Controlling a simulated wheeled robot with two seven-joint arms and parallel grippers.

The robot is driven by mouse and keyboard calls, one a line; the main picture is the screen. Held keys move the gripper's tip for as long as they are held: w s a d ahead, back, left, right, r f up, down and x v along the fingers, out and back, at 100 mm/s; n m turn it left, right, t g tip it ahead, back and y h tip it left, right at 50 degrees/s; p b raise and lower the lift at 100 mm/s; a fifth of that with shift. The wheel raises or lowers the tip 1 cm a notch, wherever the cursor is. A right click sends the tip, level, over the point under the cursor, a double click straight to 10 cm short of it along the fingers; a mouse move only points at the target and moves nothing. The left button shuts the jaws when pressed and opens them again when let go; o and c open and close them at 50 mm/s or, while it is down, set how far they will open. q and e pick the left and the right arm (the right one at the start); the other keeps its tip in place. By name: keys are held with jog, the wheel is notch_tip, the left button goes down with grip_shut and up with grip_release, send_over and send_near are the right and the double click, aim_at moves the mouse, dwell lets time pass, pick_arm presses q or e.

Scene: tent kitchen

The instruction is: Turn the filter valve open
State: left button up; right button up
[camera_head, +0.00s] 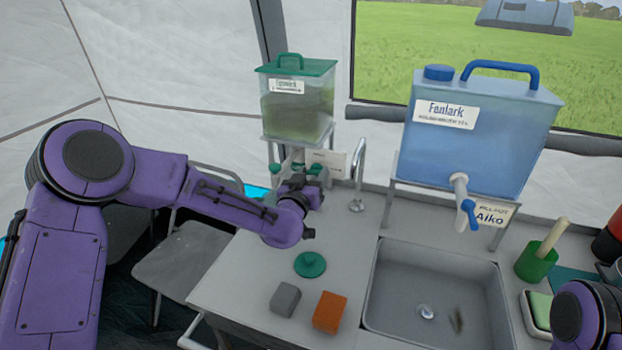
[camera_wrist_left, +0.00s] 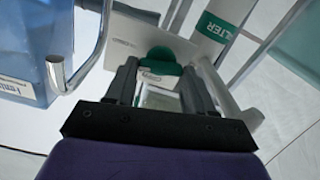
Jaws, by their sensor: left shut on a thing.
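The filter valve's green handle (camera_wrist_left: 165,60) sits between the two dark fingers of my left gripper (camera_wrist_left: 165,85) in the left wrist view, and the gripper is shut on it. A white pipe with a green band marked FILTER (camera_wrist_left: 220,28) stands beside it. In the head view my left gripper (camera_head: 312,190) reaches in below the clear tank of greenish water (camera_head: 297,112) with a green lid. The gripper partly hides the valve there; green parts (camera_head: 313,169) show just above it. My right gripper is out of view; only part of that arm shows at lower right.
A blue water tank (camera_head: 475,130) with a blue-handled tap stands over the sink (camera_head: 440,290). A metal faucet (camera_head: 357,175) rises right of my left gripper. A green disc (camera_head: 310,264), grey block (camera_head: 285,299) and orange block (camera_head: 329,312) lie on the counter.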

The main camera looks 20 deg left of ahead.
pick_arm(q)
jog(key=n+b, duration=0.1)
jog(key=n, duration=0.1)
jog(key=n+b, duration=0.1)
jog(key=n, duration=0.1)
jog(key=shift+a+f+n, duration=0.15)
jog(key=shift+n, duration=0.15)
jog(key=n+b, duration=0.2)
jog(key=n, duration=0.1)
jog(key=shift+n, duration=0.3)
jog(key=n+b, duration=0.2)
jog(key=n, duration=0.2)
jog(key=shift+f+b, duration=0.15)
jog(key=shift+b, duration=0.15)
jog(key=shift+n+b, duration=0.95)
jog(key=shift+n, duration=0.75)
jog(key=o, duration=1)
jog(key=shift+o, duration=0.2)
